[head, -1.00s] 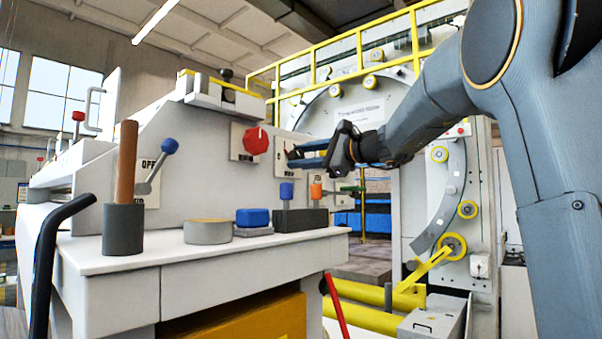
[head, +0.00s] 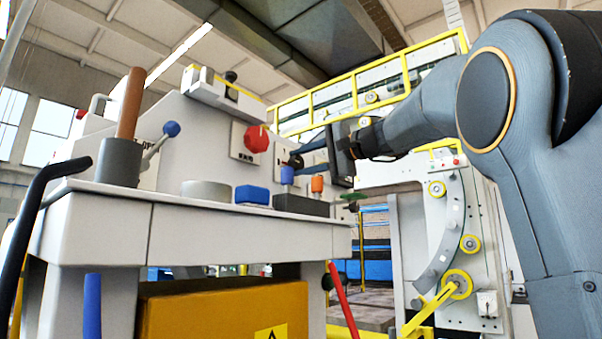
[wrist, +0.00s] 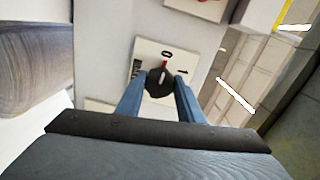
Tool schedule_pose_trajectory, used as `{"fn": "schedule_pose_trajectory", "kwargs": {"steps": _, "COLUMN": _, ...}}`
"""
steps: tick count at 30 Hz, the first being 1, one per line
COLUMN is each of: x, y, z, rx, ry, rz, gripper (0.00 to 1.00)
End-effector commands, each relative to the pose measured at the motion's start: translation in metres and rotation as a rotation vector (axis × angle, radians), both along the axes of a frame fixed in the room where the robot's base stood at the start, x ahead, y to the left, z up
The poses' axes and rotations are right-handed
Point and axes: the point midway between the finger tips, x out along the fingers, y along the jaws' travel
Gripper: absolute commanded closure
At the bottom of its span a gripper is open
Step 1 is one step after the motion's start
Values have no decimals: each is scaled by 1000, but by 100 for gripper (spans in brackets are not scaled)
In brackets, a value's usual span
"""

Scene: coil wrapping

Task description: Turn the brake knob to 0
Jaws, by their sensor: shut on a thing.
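The brake knob (wrist: 159,83) is a black round knob with a pale line and a red mark on its face. It sits on a white plate (wrist: 148,50) with a 0-like label above the knob and another mark to its right. The red mark points up, close to the 0-like label. My gripper (wrist: 160,88) has its two blue fingers on either side of the knob, shut on it. In the head view my gripper (head: 304,160) reaches the panel from the right, and its fingers hide most of the knob.
A red knob (head: 256,138) sits on the panel left of my gripper. Below are a blue block (head: 252,196), a dark block (head: 300,205) with blue and orange pegs, and a grey ring (head: 206,191) on the ledge. A blue-tipped lever (head: 171,129) stands farther left.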

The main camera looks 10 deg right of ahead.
Motion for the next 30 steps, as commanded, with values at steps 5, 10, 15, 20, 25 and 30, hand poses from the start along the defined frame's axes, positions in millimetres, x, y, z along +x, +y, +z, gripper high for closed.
{"fn": "schedule_pose_trajectory", "kwargs": {"steps": 5, "x": 1, "y": 0, "z": -3, "rx": -32, "ry": -18, "rz": 2, "gripper": 88}}
{"fn": "schedule_pose_trajectory", "kwargs": {"steps": 10, "x": 1, "y": 0, "z": -2, "rx": -42, "ry": -24, "rz": 2, "gripper": 88}}
{"fn": "schedule_pose_trajectory", "kwargs": {"steps": 15, "x": 0, "y": 0, "z": -2, "rx": -43, "ry": -25, "rz": 2, "gripper": 88}}
{"fn": "schedule_pose_trajectory", "kwargs": {"steps": 20, "x": 0, "y": 0, "z": -2, "rx": -42, "ry": -24, "rz": 2, "gripper": 61}}
{"fn": "schedule_pose_trajectory", "kwargs": {"steps": 25, "x": 0, "y": 0, "z": -2, "rx": -41, "ry": -26, "rz": 1, "gripper": 48}}
{"fn": "schedule_pose_trajectory", "kwargs": {"steps": 30, "x": 0, "y": 0, "z": -1, "rx": -40, "ry": -27, "rz": 0, "gripper": 48}}
